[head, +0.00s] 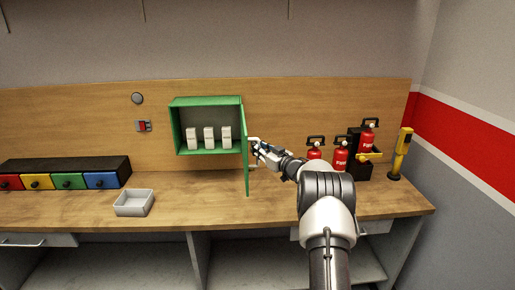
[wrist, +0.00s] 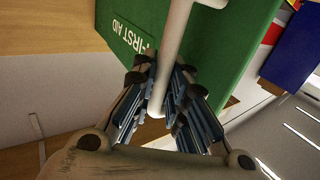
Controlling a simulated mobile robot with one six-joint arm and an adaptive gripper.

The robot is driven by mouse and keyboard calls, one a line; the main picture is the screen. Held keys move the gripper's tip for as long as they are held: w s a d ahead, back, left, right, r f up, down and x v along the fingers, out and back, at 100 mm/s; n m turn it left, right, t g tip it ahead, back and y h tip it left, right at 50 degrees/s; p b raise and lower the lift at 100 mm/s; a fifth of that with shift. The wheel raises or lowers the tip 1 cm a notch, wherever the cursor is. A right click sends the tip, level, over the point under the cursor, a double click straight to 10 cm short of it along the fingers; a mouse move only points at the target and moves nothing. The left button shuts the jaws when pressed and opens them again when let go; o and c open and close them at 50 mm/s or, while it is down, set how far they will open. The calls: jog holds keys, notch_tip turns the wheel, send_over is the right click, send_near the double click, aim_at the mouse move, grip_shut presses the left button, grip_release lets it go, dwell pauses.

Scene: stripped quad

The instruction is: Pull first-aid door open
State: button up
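The green first-aid cabinet (head: 206,102) hangs on the wood back wall, with several white boxes standing inside. Its green door (head: 246,178) stands swung out toward me, seen almost edge-on, at the right side of the cabinet. In the wrist view the door (wrist: 225,50) shows white FIRST AID lettering and a pale bar handle (wrist: 176,30). My gripper (wrist: 165,82) has its fingers on both sides of the handle, closed in on it. In the head view my gripper (head: 258,148) is at the door's right face.
A grey tray (head: 134,203) and a row of coloured drawers (head: 70,181) are on the left. The worktop below the cabinet is clear.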

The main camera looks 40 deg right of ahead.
jog(key=o, duration=0.4)
jog(key=shift+r, duration=0.1)
jog(key=shift+s, duration=0.1)
jog(key=s, duration=1.2)
jog(key=shift+d, duration=0.45)
jog(key=shift+w, duration=0.1)
